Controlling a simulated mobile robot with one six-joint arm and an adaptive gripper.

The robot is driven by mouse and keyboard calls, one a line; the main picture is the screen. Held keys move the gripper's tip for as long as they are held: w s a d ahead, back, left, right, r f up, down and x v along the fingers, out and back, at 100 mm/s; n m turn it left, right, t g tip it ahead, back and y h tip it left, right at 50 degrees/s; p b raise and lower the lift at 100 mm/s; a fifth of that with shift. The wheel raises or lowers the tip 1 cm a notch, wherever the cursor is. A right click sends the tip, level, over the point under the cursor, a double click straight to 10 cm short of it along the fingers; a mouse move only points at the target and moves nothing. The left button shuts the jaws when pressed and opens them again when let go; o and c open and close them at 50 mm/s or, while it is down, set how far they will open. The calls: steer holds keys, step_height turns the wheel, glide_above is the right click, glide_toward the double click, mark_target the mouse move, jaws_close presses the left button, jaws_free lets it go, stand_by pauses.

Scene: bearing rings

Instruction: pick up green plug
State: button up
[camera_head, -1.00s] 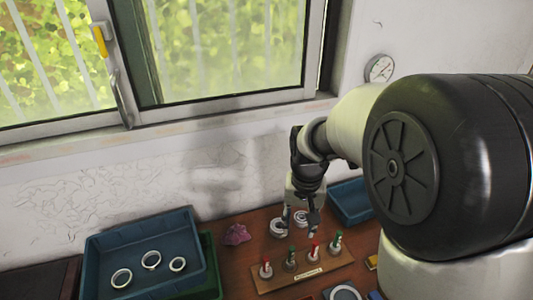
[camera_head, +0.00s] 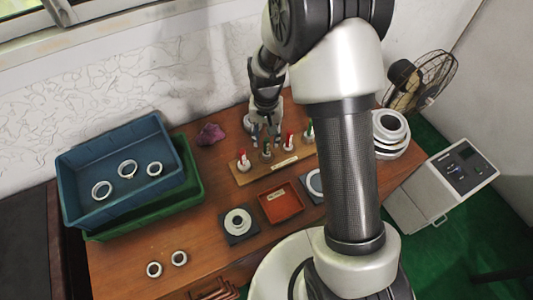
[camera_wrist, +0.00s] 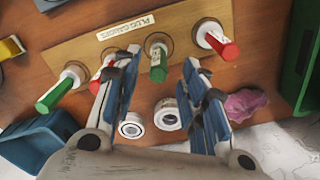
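A wooden board (camera_head: 247,178) labelled as plug gauges holds a row of red and green plugs. One green plug (camera_head: 266,150) stands second from the left in the head view; in the wrist view this green plug (camera_wrist: 158,68) shows between and beyond my fingers. Another green plug (camera_head: 309,133) is at the right end, seen at the left in the wrist view (camera_wrist: 54,96). Red plugs (camera_head: 243,159) (camera_head: 289,142) stand among them. My gripper (camera_wrist: 163,95) is open and empty, with its fingers apart. One finger partly covers a red plug (camera_wrist: 97,82).
White rings (camera_wrist: 131,125) lie behind the board, beside a purple cloth (camera_head: 210,134). Blue (camera_head: 72,180) and green (camera_head: 200,186) bins stand left. A red tray (camera_head: 281,204) and a ring on a dark pad (camera_head: 239,222) lie in front.

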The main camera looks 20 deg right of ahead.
mark_target(267, 149)
steer(key=f, duration=0.2)
steer(key=f+b, duration=0.2)
steer(key=f, duration=0.1)
steer(key=shift+w+d+f, duration=0.15)
steer(key=shift+w+f, duration=0.1)
steer(key=shift+f, duration=0.05)
steer(key=shift+r, duration=0.1)
jaws_close()
stand_by(0.4)
